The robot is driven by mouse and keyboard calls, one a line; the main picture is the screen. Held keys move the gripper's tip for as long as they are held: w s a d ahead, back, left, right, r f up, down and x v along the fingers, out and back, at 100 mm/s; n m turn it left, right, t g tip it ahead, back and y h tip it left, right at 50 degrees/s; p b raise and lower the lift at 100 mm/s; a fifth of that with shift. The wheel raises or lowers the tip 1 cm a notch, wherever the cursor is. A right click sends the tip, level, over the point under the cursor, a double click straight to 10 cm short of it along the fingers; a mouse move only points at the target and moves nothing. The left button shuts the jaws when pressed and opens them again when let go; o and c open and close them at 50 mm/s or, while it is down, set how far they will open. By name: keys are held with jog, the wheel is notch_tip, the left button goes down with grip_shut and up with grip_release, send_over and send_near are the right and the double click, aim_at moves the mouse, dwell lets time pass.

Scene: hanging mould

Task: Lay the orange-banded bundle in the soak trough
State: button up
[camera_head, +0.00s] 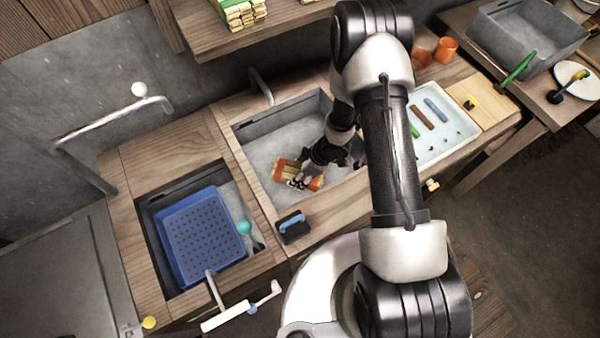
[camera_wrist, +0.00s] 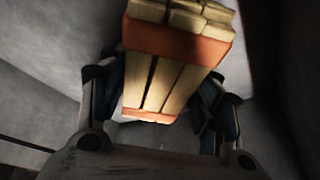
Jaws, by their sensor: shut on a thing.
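The orange-banded bundle (camera_head: 281,168) is a block of pale sticks with orange bands. It is in my gripper (camera_head: 299,179), inside the outline of the grey basin (camera_head: 275,140) in the middle of the counter, which looks like the soak trough. In the wrist view the bundle (camera_wrist: 165,82) sits between the two fingers, its stick ends facing up the picture, with grey walls around it. My gripper is shut on it. I cannot tell whether the bundle touches the basin floor. My arm hides the basin's right part.
A blue perforated tray (camera_head: 200,235) sits in the left sink. A blue-and-black block (camera_head: 293,226) stands on the front rim. A white tray (camera_head: 438,145) with tools lies right of the basin. A shelf (camera_head: 205,43) with more bundles (camera_head: 240,14) hangs behind.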

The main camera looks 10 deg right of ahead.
jog(key=shift+f, duration=0.15)
jog(key=o, duration=1.2)
jog(key=shift+c, duration=0.2)
jog(key=shift+d+r, duration=0.1)
jog(key=shift+r, duration=0.45)
jog(key=p+v, duration=0.5)
jog(key=v, duration=0.6)
jog(key=shift+s+d+p, duration=0.15)
jog(key=shift+d+p, duration=0.05)
jog(key=shift+p, duration=0.1)
jog(key=shift+r, duration=0.2)
